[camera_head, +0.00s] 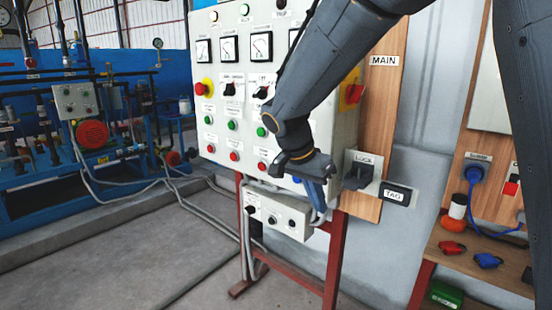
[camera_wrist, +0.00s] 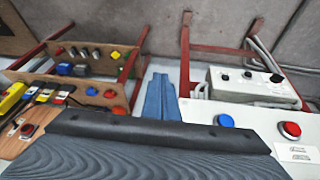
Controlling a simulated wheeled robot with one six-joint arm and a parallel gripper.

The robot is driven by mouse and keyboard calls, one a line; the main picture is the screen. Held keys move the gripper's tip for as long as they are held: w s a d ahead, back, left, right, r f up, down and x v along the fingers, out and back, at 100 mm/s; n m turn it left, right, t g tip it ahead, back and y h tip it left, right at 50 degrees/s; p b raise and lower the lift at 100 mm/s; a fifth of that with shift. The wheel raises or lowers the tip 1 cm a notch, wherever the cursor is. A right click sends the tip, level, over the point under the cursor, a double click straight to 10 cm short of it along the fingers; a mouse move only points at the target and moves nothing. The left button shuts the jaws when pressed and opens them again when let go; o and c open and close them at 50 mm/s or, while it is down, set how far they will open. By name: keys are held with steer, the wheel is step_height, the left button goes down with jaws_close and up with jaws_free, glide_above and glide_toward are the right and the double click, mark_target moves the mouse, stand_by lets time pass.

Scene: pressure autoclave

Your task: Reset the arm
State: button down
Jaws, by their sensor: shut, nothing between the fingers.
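My arm reaches down across the front of the grey control panel (camera_head: 222,110). My gripper (camera_head: 318,200) hangs at the panel's lower right corner, left of the LOCK plate. It hides part of the panel's lower right and the conduits below. In the wrist view, the blue fingers of my gripper (camera_wrist: 160,92) are together and hold nothing. A blue button (camera_wrist: 225,121) and a red button (camera_wrist: 290,130) on the panel show to their right. I cannot tell whether the fingers touch anything.
A small switch box (camera_head: 285,215) hangs under the panel on a red frame (camera_head: 335,260). The LOCK plate (camera_head: 362,172) and TAG plate (camera_head: 397,194) are close on the right. A wooden shelf (camera_head: 470,257) holds padlocks. Open floor (camera_head: 130,245) lies left.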

steer(key=s+d+f+n+y, duration=0.1)
steer(key=s+d+f+n, duration=0.2)
steer(key=s, duration=0.4)
steer(key=s+d+f+n+g+y, duration=0.1)
steer(key=s+d+f+n, duration=0.1)
steer(key=s+f, duration=0.3)
steer(key=s+d+f+n+g+y, duration=0.1)
steer(key=s+d+f+n+y, duration=0.1)
steer(key=s, duration=0.6)
step_height(320, 180, down, 2)
steer(key=shift+s+d+n, duration=0.35)
steer(key=shift+d+n, duration=0.45)
steer(key=shift+n, duration=0.3)
